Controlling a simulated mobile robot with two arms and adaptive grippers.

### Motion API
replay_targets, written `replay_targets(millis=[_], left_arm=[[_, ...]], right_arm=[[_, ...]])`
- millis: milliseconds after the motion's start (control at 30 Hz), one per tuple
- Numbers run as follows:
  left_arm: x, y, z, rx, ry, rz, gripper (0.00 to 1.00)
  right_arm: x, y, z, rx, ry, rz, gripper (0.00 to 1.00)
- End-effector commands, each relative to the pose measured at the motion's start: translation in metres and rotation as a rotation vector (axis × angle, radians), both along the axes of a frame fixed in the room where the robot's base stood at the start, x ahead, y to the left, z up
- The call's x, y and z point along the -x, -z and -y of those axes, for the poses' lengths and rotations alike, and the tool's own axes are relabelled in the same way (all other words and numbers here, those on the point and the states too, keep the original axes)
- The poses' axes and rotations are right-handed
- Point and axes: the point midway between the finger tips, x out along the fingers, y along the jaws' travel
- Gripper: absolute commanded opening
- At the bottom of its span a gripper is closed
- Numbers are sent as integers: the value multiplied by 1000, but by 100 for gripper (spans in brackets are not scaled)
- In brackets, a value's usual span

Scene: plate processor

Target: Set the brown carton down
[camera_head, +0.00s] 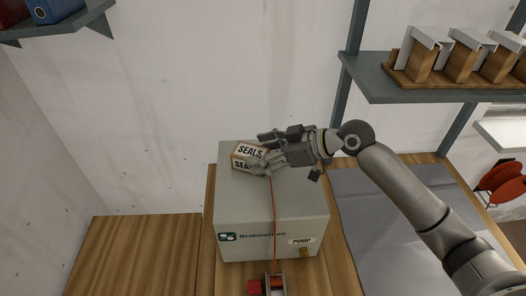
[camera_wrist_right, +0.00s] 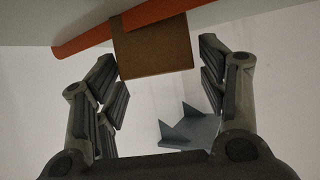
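The brown carton (camera_head: 243,162), with white labels reading "SEALS", sits on top of a grey pump box (camera_head: 237,200) near its back left part. My right gripper (camera_head: 263,151) reaches in from the right, one finger behind the carton and one in front. In the right wrist view the carton (camera_wrist_right: 153,50) is between the fingertips of the gripper (camera_wrist_right: 160,72). A narrow gap shows on each side of it, so the fingers look open around it. The carton's base meets the pale box top in that view. My left gripper is not in view.
A red cord (camera_head: 274,225) runs down the pump box front. A wooden worktop (camera_head: 140,255) lies clear to the left. A grey shelf (camera_head: 430,83) with a wooden rack of white-topped blocks (camera_head: 460,62) hangs at upper right. Another shelf (camera_head: 65,22) holds a blue binder at upper left.

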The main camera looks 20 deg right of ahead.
Motion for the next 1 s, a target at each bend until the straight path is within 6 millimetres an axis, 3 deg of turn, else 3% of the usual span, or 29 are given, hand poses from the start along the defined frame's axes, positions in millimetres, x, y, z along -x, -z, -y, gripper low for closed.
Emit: replay_targets(millis=[467,1000], left_arm=[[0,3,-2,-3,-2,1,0],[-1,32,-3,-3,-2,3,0]], right_arm=[[4,-4,7,2,0,1,73],[53,-48,75,2,2,-2,73]])
